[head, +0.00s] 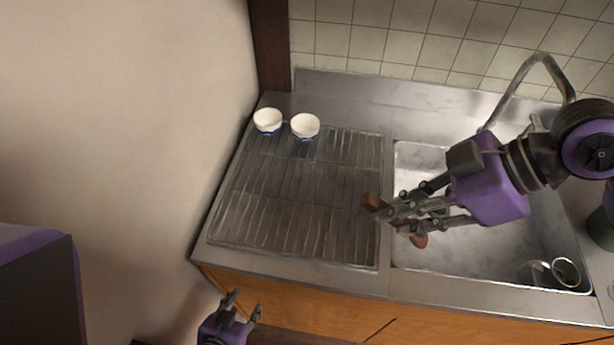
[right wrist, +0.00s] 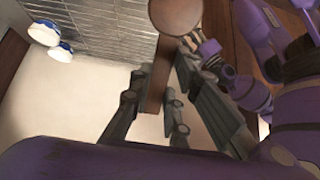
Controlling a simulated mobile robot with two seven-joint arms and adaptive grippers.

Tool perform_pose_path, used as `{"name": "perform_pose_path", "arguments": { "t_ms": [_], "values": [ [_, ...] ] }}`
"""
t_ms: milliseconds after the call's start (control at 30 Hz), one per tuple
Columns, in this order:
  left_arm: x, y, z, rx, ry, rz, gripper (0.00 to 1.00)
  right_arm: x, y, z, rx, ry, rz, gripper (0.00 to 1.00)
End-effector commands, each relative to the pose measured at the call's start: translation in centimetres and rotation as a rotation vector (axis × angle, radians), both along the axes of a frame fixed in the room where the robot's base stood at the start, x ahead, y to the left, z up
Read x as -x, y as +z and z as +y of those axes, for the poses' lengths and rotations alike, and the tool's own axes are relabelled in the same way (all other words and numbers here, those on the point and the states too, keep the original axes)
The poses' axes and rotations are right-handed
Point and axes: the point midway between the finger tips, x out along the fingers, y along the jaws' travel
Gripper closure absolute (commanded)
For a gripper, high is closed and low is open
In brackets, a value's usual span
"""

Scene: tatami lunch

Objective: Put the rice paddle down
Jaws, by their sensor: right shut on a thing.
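The brown wooden rice paddle (head: 371,202) is held in my right gripper (head: 388,214), above the boundary between the drying rack and the sink in the head view. Its rounded end shows below the fingers, and its middle is hidden by them. In the right wrist view the paddle (right wrist: 176,14) has its round head at the top and its handle between the fingers of my right gripper (right wrist: 158,95). My left gripper (head: 243,304) is open and empty, in front of the counter's front edge.
The wire drying rack (head: 290,190) is mostly bare. Two white bowls (head: 267,121) (head: 305,126) stand at its back left. The steel sink (head: 470,255) lies to the right, with glassware (head: 566,272) in its front right corner. A faucet (head: 520,80) arches behind.

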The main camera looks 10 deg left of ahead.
Motion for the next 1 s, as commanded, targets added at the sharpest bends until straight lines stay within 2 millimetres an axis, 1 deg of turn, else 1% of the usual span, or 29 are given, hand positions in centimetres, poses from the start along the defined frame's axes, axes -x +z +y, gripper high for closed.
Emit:
{"name": "perform_pose_path", "arguments": {
  "t_ms": [67,167,433,500,600,700,933,1000],
  "values": [
    [0.0,0.0,-0.1,0.002,0.002,0.001,0.6,-0.5,-0.3,0.6,-0.004,0.0,0.0,1.0],
    [0.0,-0.1,-0.2,0.004,0.003,0.001,0.6,-2.0,-1.1,1.9,-0.005,-0.001,0.0,1.0],
    [-0.3,0.3,-0.3,0.007,0.005,-0.006,0.6,-7.2,-4.0,6.1,-0.003,-0.002,0.0,1.0],
    [-0.1,0.2,-0.3,0.007,0.005,-0.003,0.6,-8.0,-5.8,6.6,-0.002,-0.003,0.004,1.0],
    [-0.1,0.1,-0.2,0.004,0.002,-0.001,0.6,-9.1,-7.4,7.4,-0.002,-0.004,0.003,1.0],
    [0.0,0.1,-0.1,0.001,-0.002,0.0,0.6,-9.8,-8.5,7.9,0.0,-0.005,0.002,1.0],
    [0.1,0.0,0.2,-0.005,-0.007,0.002,0.6,-10.6,-9.7,8.5,-0.001,-0.004,0.002,1.0],
    [0.1,0.0,0.2,-0.005,-0.007,0.002,0.6,-10.8,-10.6,8.7,0.0,-0.005,0.004,1.0]
  ]
}}
